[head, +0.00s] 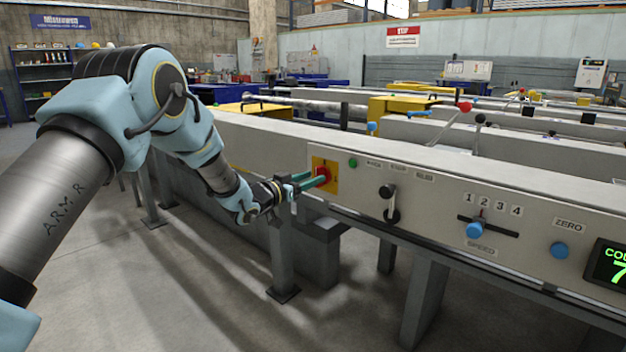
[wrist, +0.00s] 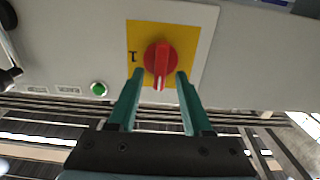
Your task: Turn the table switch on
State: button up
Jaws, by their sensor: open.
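The table switch is a red rotary knob (wrist: 158,60) on a square yellow plate (wrist: 190,30), set in the grey front panel. In the wrist view its white pointer mark points down the picture, and a black "1" or "I" mark is on the plate left of the knob. In the head view the knob (head: 323,173) is partly hidden by my gripper (head: 308,180). My gripper is open, its two green fingers (wrist: 159,76) reaching to the plate on either side of the knob's lower part in the wrist view. I cannot tell whether they touch it.
A green button (head: 353,163) sits beside the switch. Table legs and open floor are below.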

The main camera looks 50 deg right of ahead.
jog(key=shift+d, duration=0.65)
grip_shut()
